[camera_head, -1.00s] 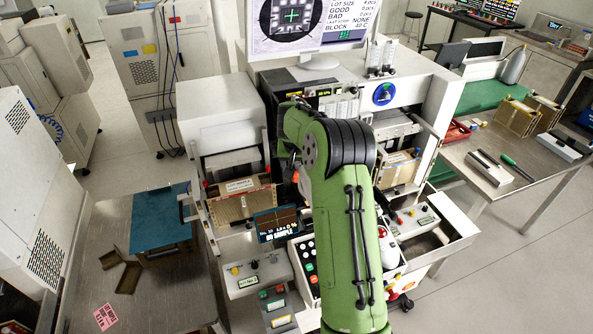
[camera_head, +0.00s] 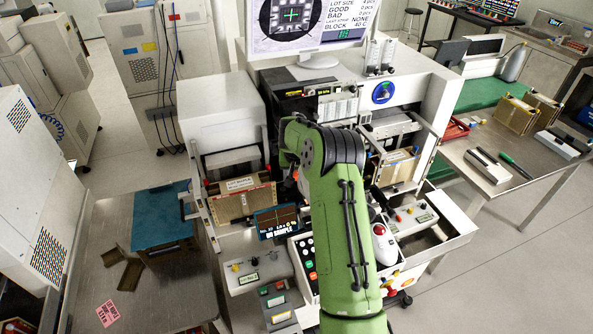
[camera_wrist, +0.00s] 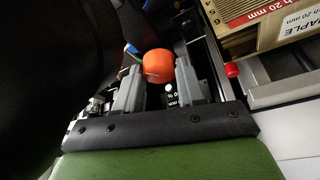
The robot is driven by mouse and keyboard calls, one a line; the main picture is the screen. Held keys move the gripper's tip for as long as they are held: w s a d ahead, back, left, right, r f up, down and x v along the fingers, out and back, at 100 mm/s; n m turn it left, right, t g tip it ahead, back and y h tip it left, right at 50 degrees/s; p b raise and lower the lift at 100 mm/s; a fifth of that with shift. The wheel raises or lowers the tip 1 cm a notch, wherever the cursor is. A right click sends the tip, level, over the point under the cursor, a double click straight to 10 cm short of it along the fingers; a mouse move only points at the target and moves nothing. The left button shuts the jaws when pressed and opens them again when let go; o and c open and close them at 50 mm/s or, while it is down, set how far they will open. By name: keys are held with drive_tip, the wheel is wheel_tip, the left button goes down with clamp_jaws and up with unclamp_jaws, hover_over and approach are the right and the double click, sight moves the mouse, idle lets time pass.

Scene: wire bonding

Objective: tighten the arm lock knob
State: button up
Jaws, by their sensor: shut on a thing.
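In the wrist view, an orange rounded knob (camera_wrist: 158,65) sits between the two grey fingers of my gripper (camera_wrist: 159,73). The fingers are shut on its sides. I take it to be the arm lock knob. A small white dot and dark labelled parts show below it, between the fingers. In the head view, my green arm reaches down into the middle of the bonding machine and hides my gripper and the knob.
A small red cap (camera_wrist: 232,69) and a cardboard-coloured magazine (camera_wrist: 270,25) lie close to the right of my gripper in the wrist view. In the head view, a monitor (camera_head: 308,25) stands above, and a button panel (camera_head: 305,262) and a trackball unit (camera_head: 384,243) flank my arm.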

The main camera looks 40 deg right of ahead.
drive_tip(key=shift+m+b, duration=0.3)
drive_tip(key=shift+w+f+m+g+h+b, duration=0.1)
drive_tip(key=shift+m+g+h+b, duration=0.3)
drive_tip(key=shift+m, duration=0.6)
drive_tip(key=m, duration=0.2)
drive_tip(key=shift+a+m+g+h, duration=0.1)
drive_tip(key=shift+m+g+h, duration=0.2)
drive_tip(key=m, duration=0.1)
drive_tip(key=m+g+p, duration=0.1)
drive_tip(key=m+p, duration=0.1)
drive_tip(key=shift+w+r+m+h, duration=0.1)
drive_tip(key=shift+r+m+h, duration=0.15)
drive_tip(key=shift+m+h, duration=0.05)
drive_tip(key=m, duration=0.1)
drive_tip(key=m+g, duration=0.1)
drive_tip(key=shift+w+f+m, duration=0.15)
drive_tip(key=shift+m, duration=0.15)
drive_tip(key=shift+m+g, duration=0.6)
drive_tip(key=shift+m, duration=0.6)
drive_tip(key=o, duration=1.1)
drive_tip(key=shift+c, duration=0.2)
